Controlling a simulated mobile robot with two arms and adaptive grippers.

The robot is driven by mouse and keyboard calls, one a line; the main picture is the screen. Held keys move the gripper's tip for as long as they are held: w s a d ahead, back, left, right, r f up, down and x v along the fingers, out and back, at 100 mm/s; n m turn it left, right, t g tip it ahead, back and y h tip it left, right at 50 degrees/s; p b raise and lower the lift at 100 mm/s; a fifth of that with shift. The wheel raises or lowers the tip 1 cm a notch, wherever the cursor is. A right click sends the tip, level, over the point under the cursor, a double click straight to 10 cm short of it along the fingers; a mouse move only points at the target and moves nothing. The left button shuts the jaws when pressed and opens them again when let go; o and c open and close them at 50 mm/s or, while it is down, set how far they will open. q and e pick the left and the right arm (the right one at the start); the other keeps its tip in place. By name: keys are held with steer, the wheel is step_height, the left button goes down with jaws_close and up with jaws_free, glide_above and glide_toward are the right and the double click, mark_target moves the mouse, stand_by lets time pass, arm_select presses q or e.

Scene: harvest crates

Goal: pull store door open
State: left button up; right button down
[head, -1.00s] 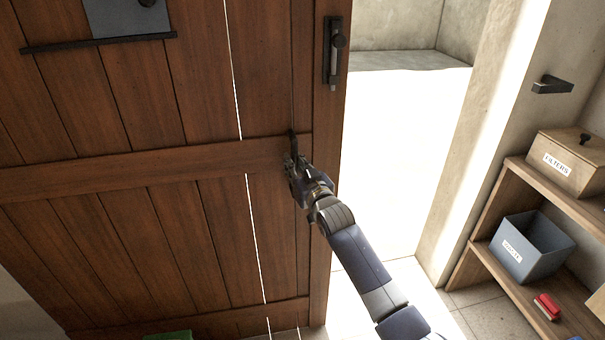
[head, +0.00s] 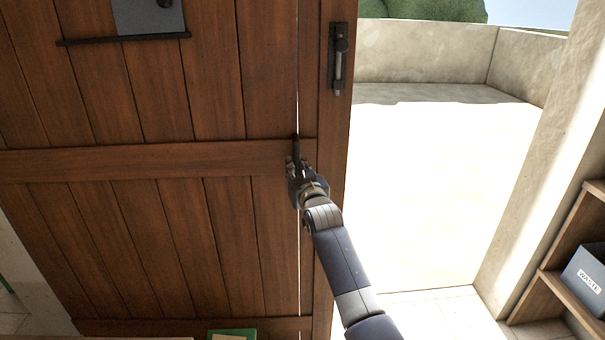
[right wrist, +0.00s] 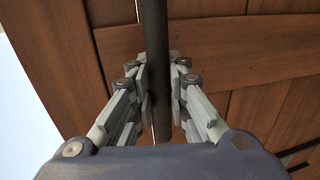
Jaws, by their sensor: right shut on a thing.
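The store door (head: 150,165) is brown planked wood and fills the left and middle of the head view. It stands open, with a bright gap to the right of its edge. My right gripper (head: 297,168) is at the door's dark upright handle (head: 296,146) near that edge. In the right wrist view the handle (right wrist: 155,60) is a dark bar between the two fingers (right wrist: 160,95), which are shut on it. A black bolt (head: 340,62) is fixed on the door's edge board above my gripper. My left gripper is not in view.
Through the opening lies a bright floor (head: 430,190) with a low pale wall (head: 425,52) behind it. The door post (head: 535,150) stands at the right. Beside it a wooden shelf (head: 550,290) holds a grey-blue bin (head: 588,275) labelled WASTE. A green thing (head: 232,334) shows at the bottom.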

steer(key=shift+s+a+f, duration=0.1)
steer(key=shift+a+f, duration=0.15)
steer(key=shift+f, duration=0.1)
steer(key=c, duration=1.5)
jaws_free()
steer(key=shift+a, duration=0.15)
steer(key=shift+c, duration=0.2)
steer(key=shift+r, duration=0.25)
steer(key=shift+s+d, duration=0.2)
steer(key=shift+s, duration=0.1)
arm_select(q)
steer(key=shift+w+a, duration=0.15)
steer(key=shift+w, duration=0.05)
arm_select(e)
steer(key=v, duration=0.7)
steer(key=shift+a, duration=0.25)
